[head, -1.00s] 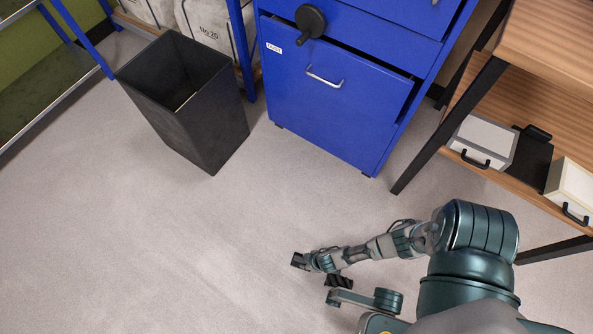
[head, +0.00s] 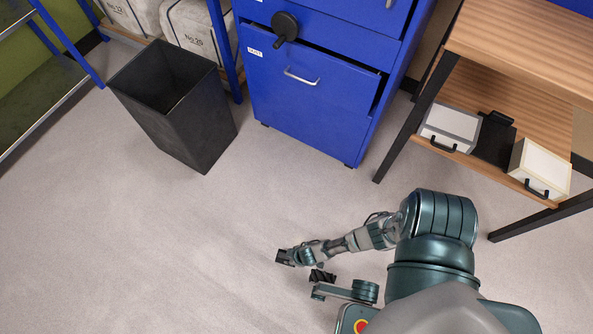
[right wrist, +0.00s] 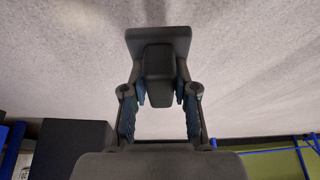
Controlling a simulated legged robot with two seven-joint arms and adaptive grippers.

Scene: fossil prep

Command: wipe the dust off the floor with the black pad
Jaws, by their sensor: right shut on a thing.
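The black pad (right wrist: 158,40) is a dark flat block with a raised grip (right wrist: 158,68) in the right wrist view. My right gripper (right wrist: 160,92) is shut on this grip, with one finger on each side. In the head view my right gripper (head: 293,256) is low over the floor (head: 120,255), with the pad (head: 281,257) at its end, small and dark. I cannot tell whether the pad touches the floor. The floor is pale grey with faint lighter and darker streaks; I cannot clearly tell dust from floor. My left gripper is not in view.
A dark bin (head: 190,120) stands at the upper left. A blue cabinet (head: 305,115) stands at top centre. A wooden shelf unit (head: 540,45) with dark legs and white boxes (head: 450,127) is at the right. Open floor lies left of my right arm.

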